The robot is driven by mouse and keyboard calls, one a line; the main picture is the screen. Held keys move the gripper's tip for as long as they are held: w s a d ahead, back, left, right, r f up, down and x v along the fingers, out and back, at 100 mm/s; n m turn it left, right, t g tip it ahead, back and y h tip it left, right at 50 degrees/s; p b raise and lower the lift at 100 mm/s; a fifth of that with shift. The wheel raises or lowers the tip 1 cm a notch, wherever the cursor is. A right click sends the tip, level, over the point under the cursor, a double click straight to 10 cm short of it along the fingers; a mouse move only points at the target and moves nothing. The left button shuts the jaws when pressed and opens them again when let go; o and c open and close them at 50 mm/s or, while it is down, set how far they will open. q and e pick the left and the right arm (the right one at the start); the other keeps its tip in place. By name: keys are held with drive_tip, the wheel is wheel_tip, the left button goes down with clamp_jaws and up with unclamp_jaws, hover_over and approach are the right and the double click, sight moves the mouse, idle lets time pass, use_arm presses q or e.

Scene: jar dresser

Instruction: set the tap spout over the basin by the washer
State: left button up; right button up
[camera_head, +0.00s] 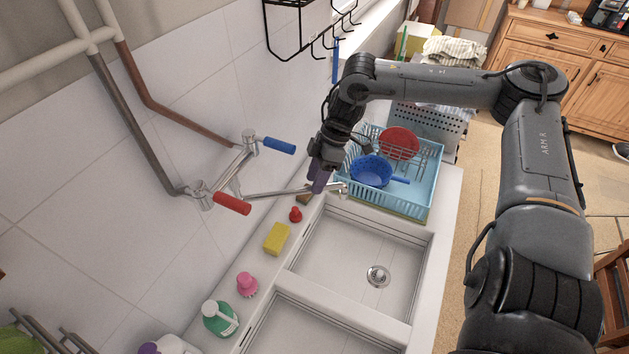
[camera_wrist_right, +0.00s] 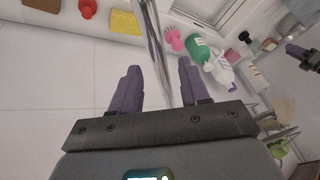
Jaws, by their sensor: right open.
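The tap is on the tiled wall, with a red handle (camera_head: 232,203) and a blue handle (camera_head: 278,145). Its metal spout (camera_head: 275,193) reaches right along the back ledge, its tip at the far basin's back corner, beside the dish rack. The far basin (camera_head: 345,255) is empty with a round drain; the near basin (camera_head: 300,335) is partly in view. My right gripper (camera_head: 318,183) is at the spout's outer part. In the right wrist view the spout (camera_wrist_right: 153,45) passes between the open fingers (camera_wrist_right: 157,88); contact is unclear. A dark shape at that view's right edge may be my left gripper (camera_wrist_right: 302,52).
A blue dish rack (camera_head: 405,205) with a red plate and blue colander stands beyond the far basin. The ledge holds a red stopper (camera_head: 295,215), yellow sponge (camera_head: 277,239), pink brush (camera_head: 247,285) and green bottle (camera_head: 220,318). A grey perforated basket (camera_head: 430,120) stands behind.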

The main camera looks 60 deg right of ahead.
drive_tip(key=shift+x, duration=0.8)
clamp_jaws()
